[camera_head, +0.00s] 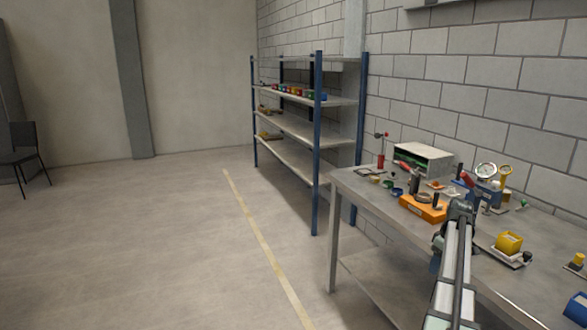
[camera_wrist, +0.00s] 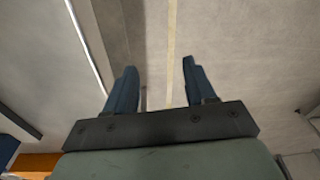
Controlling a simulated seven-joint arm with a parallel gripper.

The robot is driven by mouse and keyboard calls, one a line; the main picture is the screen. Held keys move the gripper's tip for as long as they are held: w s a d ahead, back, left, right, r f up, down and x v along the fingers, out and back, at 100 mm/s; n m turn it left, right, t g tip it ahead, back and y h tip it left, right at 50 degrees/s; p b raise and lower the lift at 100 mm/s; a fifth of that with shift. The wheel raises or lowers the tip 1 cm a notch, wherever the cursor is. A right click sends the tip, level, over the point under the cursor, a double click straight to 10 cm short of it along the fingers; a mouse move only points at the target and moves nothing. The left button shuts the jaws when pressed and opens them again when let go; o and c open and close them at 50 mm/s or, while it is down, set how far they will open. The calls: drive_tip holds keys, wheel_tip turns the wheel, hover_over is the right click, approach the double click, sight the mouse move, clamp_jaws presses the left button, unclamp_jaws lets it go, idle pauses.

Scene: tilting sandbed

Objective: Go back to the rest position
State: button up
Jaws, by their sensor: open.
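My gripper (camera_wrist: 157,82) shows in the wrist view with its two blue fingers spread apart and nothing between them. Behind the fingers, the wrist view shows floor and a pale yellow line. In the head view my arm reaches up from the bottom over the front part of the workbench (camera_head: 346,183); I cannot make out the fingers there. An orange block-like fixture (camera_head: 425,207) stands on the bench just beyond my arm. An orange patch also shows at the lower left of the wrist view, partly cut off.
Blue-post shelving (camera_head: 318,130) stands behind. A chair (camera_head: 22,150) stands far left. The floor left of the bench is clear.

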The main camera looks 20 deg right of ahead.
drive_tip(key=w+a+f+g+y, duration=0.1)
drive_tip(key=w+a+f, duration=0.1)
drive_tip(key=a+f, duration=0.75)
drive_tip(key=w+a+f+g, duration=0.1)
drive_tip(key=w+a+f, duration=0.1)
drive_tip(key=a+f, duration=0.75)
drive_tip(key=s+a+f+m+g, duration=0.15)
drive_tip(key=s+a+f, duration=0.25)
drive_tip(key=a+f, duration=1.2)
drive_tip(key=s+a+f+g, duration=0.1)
drive_tip(key=s+a+f, duration=0.3)
drive_tip(key=s+a, duration=0.4)
drive_tip(key=s+a+f+g+h, duration=0.1)
drive_tip(key=s+a+f, duration=0.3)
drive_tip(key=s+a, duration=0.3)
drive_tip(key=s+a+f+g, duration=0.2)
drive_tip(key=s+a+f, duration=0.3)
drive_tip(key=s, duration=0.9)
drive_tip(key=a, duration=0.3)
drive_tip(key=shift+a+h, duration=0.3)
